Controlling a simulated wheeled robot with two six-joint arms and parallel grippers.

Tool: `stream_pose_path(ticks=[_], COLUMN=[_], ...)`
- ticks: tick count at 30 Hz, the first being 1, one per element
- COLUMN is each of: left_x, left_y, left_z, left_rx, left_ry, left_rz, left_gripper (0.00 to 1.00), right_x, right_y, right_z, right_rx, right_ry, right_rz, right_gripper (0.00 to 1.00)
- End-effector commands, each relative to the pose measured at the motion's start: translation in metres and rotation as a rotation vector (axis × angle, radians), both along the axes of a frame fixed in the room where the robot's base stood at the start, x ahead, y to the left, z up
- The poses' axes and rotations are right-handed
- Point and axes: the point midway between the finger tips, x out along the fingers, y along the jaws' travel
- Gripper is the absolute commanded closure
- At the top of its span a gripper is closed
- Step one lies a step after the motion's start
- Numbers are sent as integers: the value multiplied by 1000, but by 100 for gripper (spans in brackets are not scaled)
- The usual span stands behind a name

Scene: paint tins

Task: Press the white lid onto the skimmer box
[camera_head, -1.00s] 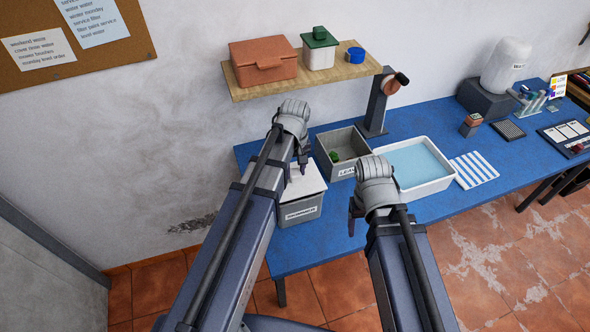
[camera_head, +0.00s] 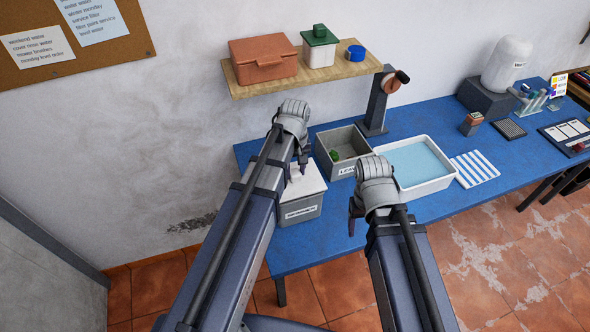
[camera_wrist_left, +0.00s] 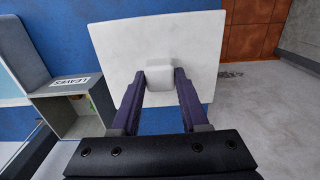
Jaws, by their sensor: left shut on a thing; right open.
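The white lid (camera_head: 312,180) is a flat square with a small block knob. It lies over the grey skimmer box (camera_head: 302,207), whose label faces the front, near the left end of the blue table. In the head view I cannot tell whether the lid is fully seated. My left gripper (camera_head: 298,169) is shut on the lid's knob from above; my left arm hides part of the lid and box. In the left wrist view the fingers (camera_wrist_left: 158,79) flank the knob on the lid (camera_wrist_left: 120,45), which hides the box. My right gripper (camera_head: 353,214) is open and empty above the table's front edge.
The open grey leaves box (camera_head: 359,165) stands just right of the skimmer box, with a green thing inside. A white tray of blue water (camera_head: 452,181) and a striped cloth (camera_head: 474,168) lie further right. A wooden shelf (camera_head: 345,70) hangs above the table.

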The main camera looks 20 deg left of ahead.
Motion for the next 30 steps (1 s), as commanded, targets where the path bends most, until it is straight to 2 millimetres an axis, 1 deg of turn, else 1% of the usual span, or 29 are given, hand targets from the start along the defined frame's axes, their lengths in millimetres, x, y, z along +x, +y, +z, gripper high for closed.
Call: stream_pose_path(ticks=[6, 17, 30], left_x=[0, 0, 0], left_y=[0, 0, 0], left_z=[-5, -5, -11], left_rx=[0, 0, 0], left_ry=[0, 0, 0], left_rz=[0, 0, 0], left_gripper=[96, 96, 96], right_x=[0, 0, 0], right_y=[0, 0, 0], right_z=[-5, -5, -11], right_rx=[0, 0, 0], right_ry=[0, 0, 0], right_rz=[0, 0, 0], right_gripper=[31, 31, 31])
